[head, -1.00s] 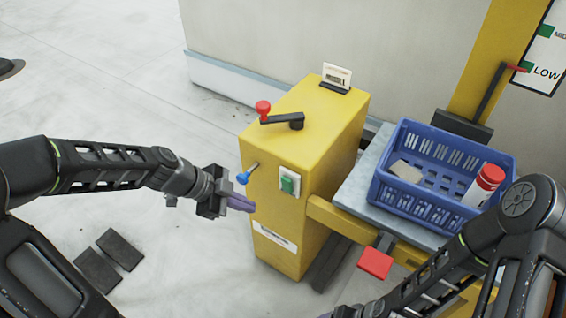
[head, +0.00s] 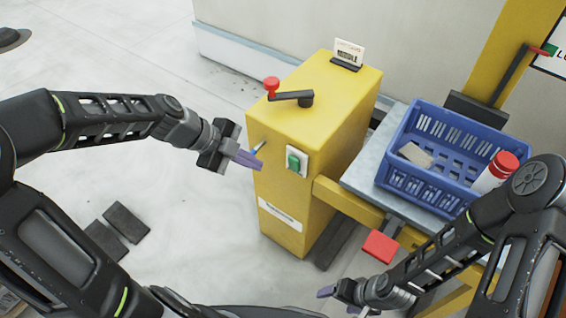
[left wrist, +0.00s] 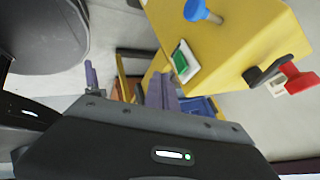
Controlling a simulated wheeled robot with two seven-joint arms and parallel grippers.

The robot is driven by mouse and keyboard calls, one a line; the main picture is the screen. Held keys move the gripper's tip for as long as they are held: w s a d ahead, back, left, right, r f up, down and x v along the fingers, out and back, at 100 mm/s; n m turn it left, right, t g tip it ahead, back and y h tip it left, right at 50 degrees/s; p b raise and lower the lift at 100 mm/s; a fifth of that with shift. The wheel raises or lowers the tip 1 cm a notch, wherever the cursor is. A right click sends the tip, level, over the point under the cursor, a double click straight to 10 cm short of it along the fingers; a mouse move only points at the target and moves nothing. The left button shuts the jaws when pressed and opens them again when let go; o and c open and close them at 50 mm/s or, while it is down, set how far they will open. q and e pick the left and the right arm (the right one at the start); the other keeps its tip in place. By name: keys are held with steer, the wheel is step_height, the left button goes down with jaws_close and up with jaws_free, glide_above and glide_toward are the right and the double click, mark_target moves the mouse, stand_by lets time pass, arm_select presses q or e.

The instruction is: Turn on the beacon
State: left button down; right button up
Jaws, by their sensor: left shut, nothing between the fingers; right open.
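A yellow cabinet (head: 325,100) stands in the middle, with a green switch (head: 296,160) in a white frame on its front. The green switch also shows in the left wrist view (left wrist: 181,62). A lever with a blue knob (left wrist: 195,10) sticks out of the cabinet; in the head view my gripper mostly hides it. My left gripper (head: 250,160) is shut and empty, its purple fingers just left of the switch, in front of the lever; contact cannot be told. My right gripper (head: 328,292) is open and low, below the red pedal. I cannot identify a beacon for sure.
A crank with a red knob (head: 271,84) sits on the cabinet top, near a small white card (head: 348,52). A blue crate (head: 437,187) holds a red-capped white cylinder (head: 495,172). A red pedal (head: 380,246) sticks out below. Floor at left is mostly free.

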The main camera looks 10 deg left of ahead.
mark_target(295, 166)
arm_select(q)
steer(key=w+d+f+b, duration=0.4)
steer(key=w+d+f, duration=0.1)
steer(key=w+d, duration=0.1)
steer(key=shift+f, duration=0.25)
steer(key=shift+w, duration=0.15)
steer(key=shift+w+d+r+g, duration=0.15)
steer(key=shift+w+r+g, duration=0.1)
steer(key=shift+w+g, duration=0.05)
steer(key=shift+f, duration=0.1)
